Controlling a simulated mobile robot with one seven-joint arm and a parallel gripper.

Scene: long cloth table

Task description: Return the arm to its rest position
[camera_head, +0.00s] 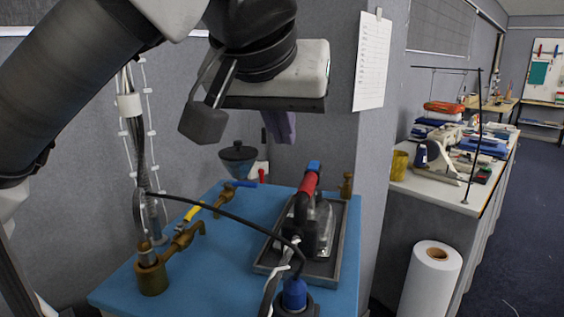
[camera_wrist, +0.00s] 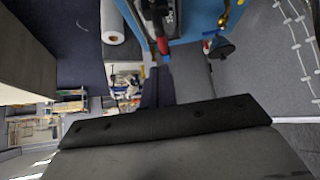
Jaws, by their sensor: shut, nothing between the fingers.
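My arm reaches in from the upper left in the head view, and its hand hangs high over a blue table. My gripper (camera_head: 283,138) points down behind the hand's white and black body, with only part of its fingers showing. It is shut and empty, clear of the things below. The dark fingers also show together in the wrist view (camera_wrist: 158,72), beyond the black edge of the hand. An iron (camera_head: 318,225) with a red and black handle rests on a dark tray (camera_head: 343,256) below and right of the gripper.
Brass pipes and valves (camera_head: 152,272) stand on the blue table (camera_head: 215,280). A dark funnel-like part (camera_head: 238,158) is near the grey partition behind. A black hose crosses the table. A white roll (camera_head: 428,285) stands on the floor, right, beside a long cluttered table (camera_head: 445,191).

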